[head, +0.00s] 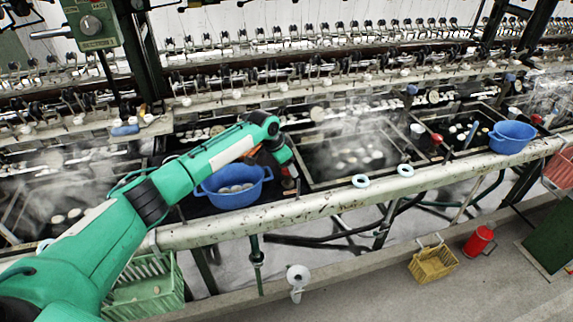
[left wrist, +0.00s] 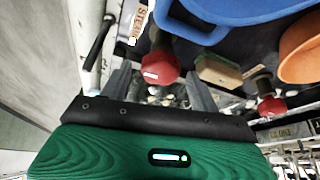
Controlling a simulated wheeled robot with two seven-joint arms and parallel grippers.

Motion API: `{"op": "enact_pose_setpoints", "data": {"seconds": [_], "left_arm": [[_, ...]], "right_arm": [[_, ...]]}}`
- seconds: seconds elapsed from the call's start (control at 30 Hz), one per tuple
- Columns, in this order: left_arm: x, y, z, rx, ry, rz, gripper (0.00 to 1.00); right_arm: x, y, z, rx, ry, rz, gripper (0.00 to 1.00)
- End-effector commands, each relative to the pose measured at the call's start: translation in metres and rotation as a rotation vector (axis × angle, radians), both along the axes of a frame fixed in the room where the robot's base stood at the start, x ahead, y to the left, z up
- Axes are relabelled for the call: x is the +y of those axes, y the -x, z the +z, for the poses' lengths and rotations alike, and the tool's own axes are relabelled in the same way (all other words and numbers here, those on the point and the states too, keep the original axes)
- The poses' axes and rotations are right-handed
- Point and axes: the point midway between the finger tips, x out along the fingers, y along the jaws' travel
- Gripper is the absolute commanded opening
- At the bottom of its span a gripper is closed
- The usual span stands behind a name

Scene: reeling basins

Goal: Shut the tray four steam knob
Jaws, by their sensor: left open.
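My left gripper (head: 290,182) reaches down at the right side of the blue basin (head: 233,196), by the bench's front rail. In the left wrist view my left gripper (left wrist: 158,76) is open. A round red knob (left wrist: 160,66) shows between and just beyond its two grey fingers; I cannot tell whether they touch it. A pale label (left wrist: 138,22), seemingly reading STEAM, is beside the knob. A second red knob (left wrist: 271,106) is farther right. In the head view the arm and gripper mostly hide the near knob. My right gripper is not in view.
The blue basin (left wrist: 225,18) and an orange bowl (left wrist: 301,48) lie close to the gripper in the wrist view. Steaming trays (head: 345,158) line the bench. Another blue basin (head: 511,138) stands at right. Pale rings (head: 405,170) lie on the front rail (head: 330,201).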

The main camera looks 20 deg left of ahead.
Motion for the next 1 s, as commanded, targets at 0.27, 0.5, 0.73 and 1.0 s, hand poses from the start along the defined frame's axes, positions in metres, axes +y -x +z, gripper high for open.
{"op": "enact_pose_setpoints", "data": {"seconds": [0.27,0.5,0.73,1.0], "left_arm": [[0.012,0.012,0.039,-0.004,0.001,0.001,0.62],[0.026,0.027,0.090,-0.005,0.000,0.000,0.62],[0.033,0.036,0.120,-0.002,0.001,0.000,0.62],[0.035,0.038,0.126,-0.001,0.000,0.000,0.62]], "right_arm": [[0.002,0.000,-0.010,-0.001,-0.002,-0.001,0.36],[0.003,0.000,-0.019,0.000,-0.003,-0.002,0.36],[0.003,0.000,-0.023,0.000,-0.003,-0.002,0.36],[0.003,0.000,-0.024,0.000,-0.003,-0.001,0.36]]}}
